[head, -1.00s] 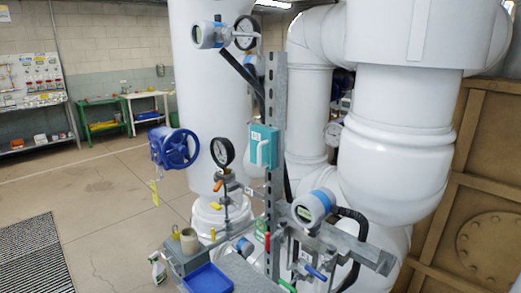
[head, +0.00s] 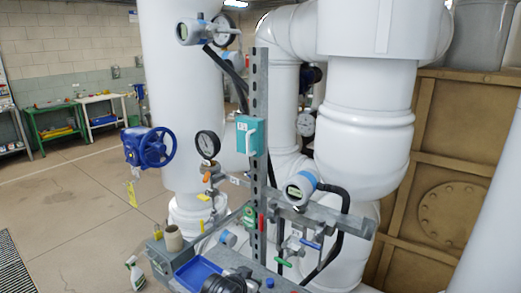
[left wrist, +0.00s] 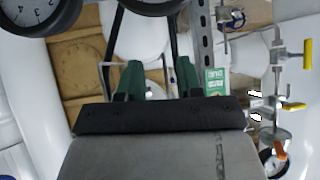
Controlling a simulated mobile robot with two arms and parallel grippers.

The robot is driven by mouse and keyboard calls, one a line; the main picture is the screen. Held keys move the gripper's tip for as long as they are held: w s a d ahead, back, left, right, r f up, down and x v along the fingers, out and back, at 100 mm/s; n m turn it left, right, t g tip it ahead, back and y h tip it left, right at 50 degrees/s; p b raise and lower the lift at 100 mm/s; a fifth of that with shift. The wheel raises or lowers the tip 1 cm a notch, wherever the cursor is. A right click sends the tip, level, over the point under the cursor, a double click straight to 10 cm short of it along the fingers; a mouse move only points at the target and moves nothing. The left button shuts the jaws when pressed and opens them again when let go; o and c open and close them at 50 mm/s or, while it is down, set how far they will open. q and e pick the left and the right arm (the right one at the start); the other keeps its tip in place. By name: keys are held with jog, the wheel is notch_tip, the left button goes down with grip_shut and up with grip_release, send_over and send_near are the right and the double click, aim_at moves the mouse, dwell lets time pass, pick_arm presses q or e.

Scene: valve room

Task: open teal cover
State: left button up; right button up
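The teal cover (head: 250,136) is a small box front with a white bar handle on its right part. It is fixed to the upright grey perforated post (head: 260,190) in the head view and looks shut. My left gripper (left wrist: 158,78) shows in the left wrist view with two green fingers apart and nothing between them. A dark round part at the bottom of the head view may be mine. My right gripper is not in view.
Pressure gauges (head: 208,145), a blue handwheel (head: 156,147) and a transmitter (head: 300,187) surround the post. Small coloured-handle valves sit below. A blue tray (head: 197,274) lies at the bottom. Large white pipes (head: 365,130) stand behind. Open floor lies at the left.

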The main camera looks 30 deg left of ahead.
pick_arm(q)
jog(key=w+a+r+t, duration=0.2)
jog(key=r, duration=0.7)
jog(key=w+a+r+t, duration=0.2)
jog(key=w+r, duration=0.1)
jog(key=r, duration=0.6)
jog(key=n+t+y, duration=0.1)
jog(key=t, duration=0.3)
send_near(248, 151)
jog(key=r, duration=0.2)
jog(key=shift+w+a+p, duration=0.2)
jog(key=shift+w+p, duration=0.35)
jog(key=shift+w, duration=1.2)
jog(key=shift+w+a+p, duration=0.2)
jog(key=shift+w+p, duration=0.35)
jog(key=shift+w, duration=1.2)
jog(key=shift+w+a+p, duration=0.25)
jog(key=shift+w+p, duration=0.3)
jog(key=shift+w, duration=1.2)
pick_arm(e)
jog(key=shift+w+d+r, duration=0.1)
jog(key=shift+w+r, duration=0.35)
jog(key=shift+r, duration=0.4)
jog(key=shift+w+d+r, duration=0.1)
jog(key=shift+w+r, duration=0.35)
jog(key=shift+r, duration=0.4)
pick_arm(q)
grip_shut()
